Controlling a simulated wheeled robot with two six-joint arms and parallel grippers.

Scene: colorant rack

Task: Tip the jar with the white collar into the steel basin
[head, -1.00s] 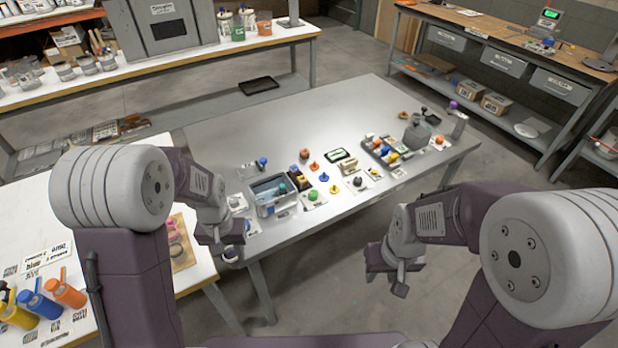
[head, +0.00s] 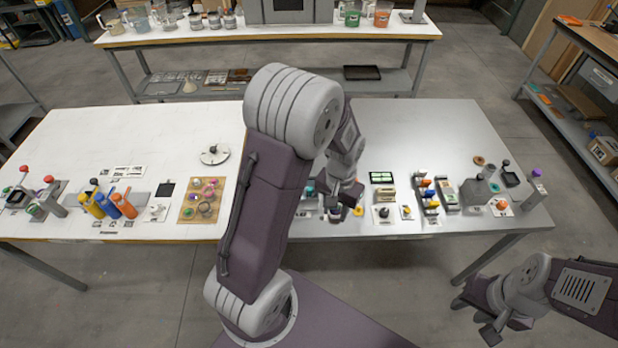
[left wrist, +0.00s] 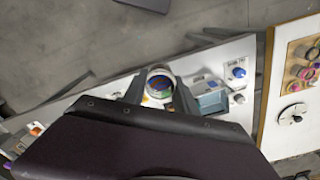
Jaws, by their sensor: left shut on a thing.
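My left gripper (head: 336,208) is shut on a small jar (left wrist: 160,82), held at the front edge of the grey table. In the head view my left arm hides most of the basin. My right gripper (head: 474,319) looks open and empty, in front of the table.
Several colorful small parts and a black-knobbed piece (head: 384,212) stand right of my left gripper. The grey table's back (head: 420,130) is clear.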

